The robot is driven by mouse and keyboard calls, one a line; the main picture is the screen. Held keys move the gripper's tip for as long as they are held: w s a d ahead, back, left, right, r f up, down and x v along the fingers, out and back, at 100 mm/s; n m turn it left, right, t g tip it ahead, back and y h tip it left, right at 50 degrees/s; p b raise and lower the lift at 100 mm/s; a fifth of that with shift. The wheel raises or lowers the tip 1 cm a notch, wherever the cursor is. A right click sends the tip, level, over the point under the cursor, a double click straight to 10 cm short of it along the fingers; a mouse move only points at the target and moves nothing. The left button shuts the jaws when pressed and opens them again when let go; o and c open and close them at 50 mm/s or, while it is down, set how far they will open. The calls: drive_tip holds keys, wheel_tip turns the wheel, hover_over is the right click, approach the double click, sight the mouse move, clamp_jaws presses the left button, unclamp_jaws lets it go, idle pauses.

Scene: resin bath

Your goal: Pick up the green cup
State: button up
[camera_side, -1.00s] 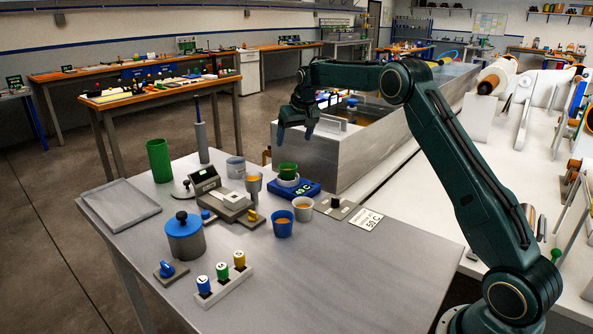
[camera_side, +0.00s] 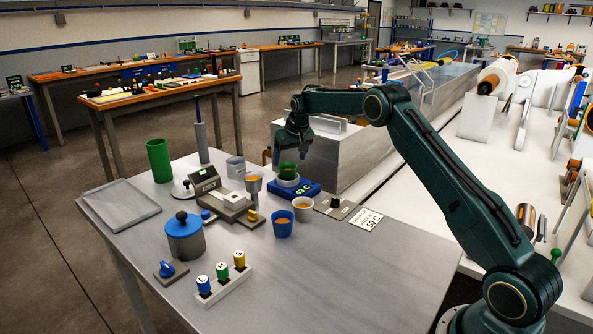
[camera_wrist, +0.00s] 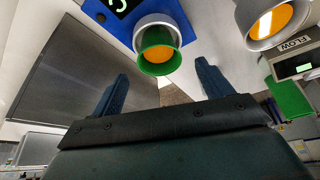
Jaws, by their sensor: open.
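The green cup (camera_side: 287,170) stands in a light-coloured ring on a blue device with a display (camera_side: 294,190). In the wrist view the green cup (camera_wrist: 160,66) shows its green rim and orange contents, just beyond the gap between my fingers. My gripper (camera_side: 291,151) is open and empty, pointing down just above and around the cup's place in the side view. In the wrist view my gripper (camera_wrist: 158,82) has a finger on each side, apart from the cup. I cannot tell the exact height of the fingertips over the cup.
A grey cup with orange contents (camera_side: 303,208), a blue cup (camera_side: 282,224) and a funnel-like cup (camera_side: 254,184) stand close by. A tall green cylinder (camera_side: 159,160) is further left. A large metal tank (camera_side: 335,155) rises behind. The table's front right is clear.

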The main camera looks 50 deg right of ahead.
sight(288, 166)
drive_tip(key=shift+x, duration=2.65)
drive_tip(key=c, duration=1.1)
drive_tip(key=shift+o, duration=0.2)
drive_tip(key=shift+r, duration=0.1)
wheel_tip(288, 166, up, 10)
